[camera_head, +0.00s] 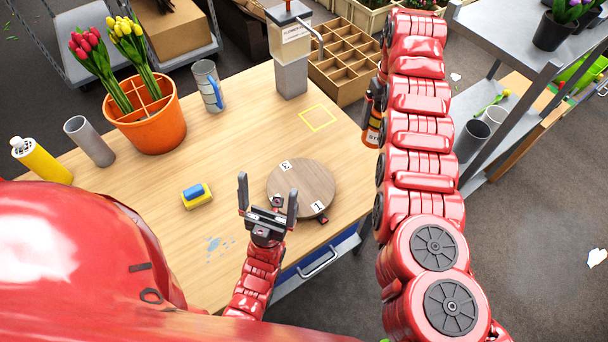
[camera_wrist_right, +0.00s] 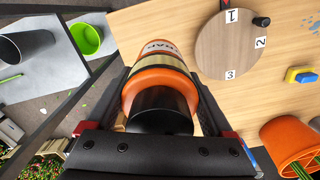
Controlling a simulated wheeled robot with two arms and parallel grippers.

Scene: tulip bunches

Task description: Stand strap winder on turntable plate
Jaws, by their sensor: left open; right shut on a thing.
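The strap winder (camera_head: 373,128), an orange and black cylinder with a pale band and lettering, shows beside the table's right edge in the head view. My right gripper (camera_wrist_right: 162,92) is shut around it in the right wrist view; in the head view my red right arm hides part of both. The turntable plate (camera_head: 312,177) is a round wooden disc on the table with numbered white labels, and it also shows in the right wrist view (camera_wrist_right: 230,48). Nothing stands on it. My left gripper (camera_head: 267,192) is open and empty, at the plate's near left side, overlapping its edge in the picture.
A yellow square outline (camera_head: 318,118) lies beyond the plate. A dispenser (camera_head: 291,75) stands at the back. A blue and yellow sponge (camera_head: 197,196), an orange tulip pot (camera_head: 152,120) and cups are left. A grey shelf (camera_head: 505,45) stands right of the table.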

